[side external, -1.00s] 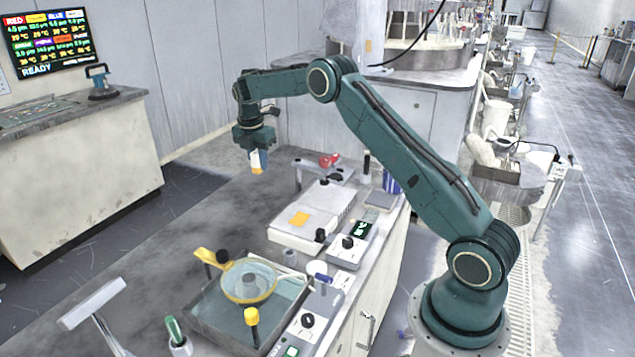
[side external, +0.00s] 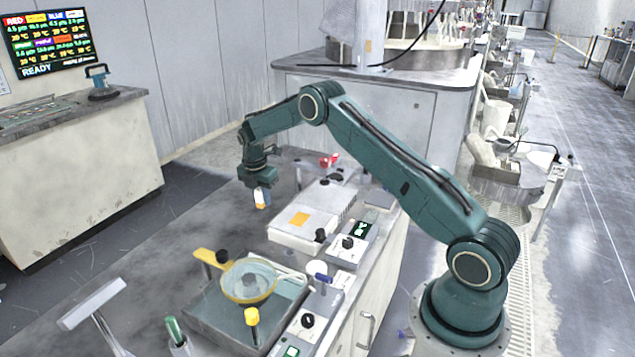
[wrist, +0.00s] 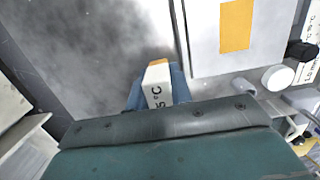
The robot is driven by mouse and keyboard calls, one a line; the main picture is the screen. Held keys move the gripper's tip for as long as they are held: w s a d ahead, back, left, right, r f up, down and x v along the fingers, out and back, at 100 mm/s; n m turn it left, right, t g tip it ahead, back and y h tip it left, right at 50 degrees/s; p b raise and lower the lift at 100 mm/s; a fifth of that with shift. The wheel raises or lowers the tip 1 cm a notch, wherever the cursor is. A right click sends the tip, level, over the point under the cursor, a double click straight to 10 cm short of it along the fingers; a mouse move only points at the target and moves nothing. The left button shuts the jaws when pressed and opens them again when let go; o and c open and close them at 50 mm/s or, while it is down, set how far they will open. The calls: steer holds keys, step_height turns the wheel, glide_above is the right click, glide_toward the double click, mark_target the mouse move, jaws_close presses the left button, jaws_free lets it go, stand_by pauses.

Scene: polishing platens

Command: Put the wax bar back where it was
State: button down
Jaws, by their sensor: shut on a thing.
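The wax bar (side external: 262,197) is a small white block with an orange end. In the side view it hangs below my gripper (side external: 260,190), upright and above the grey bench, left of the hotplate. In the wrist view the wax bar (wrist: 157,85) shows dark lettering ending in "5 °C", with blue jaw pads on both sides of it. My gripper (wrist: 158,92) is shut on it. An orange patch (side external: 299,219) lies on the white hotplate (side external: 285,238); the wrist view shows it as a flat orange rectangle (wrist: 236,25).
Control boxes with knobs (side external: 347,243) line the right bench edge. A T-handled tool (side external: 93,303) stands at the lower left. The bench left of the hotplate is clear.

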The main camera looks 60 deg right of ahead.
mark_target(258, 190)
steer(key=shift+f, duration=4.05)
steer(key=shift+f, duration=0.15)
steer(key=c, duration=1.5)
jaws_free()
steer(key=shift+c, duration=0.2)
steer(key=r, duration=0.4)
steer(key=a+r, duration=0.1)
steer(key=r, duration=0.7)
steer(key=shift+a+r, duration=0.15)
steer(key=shift+a, duration=0.1)
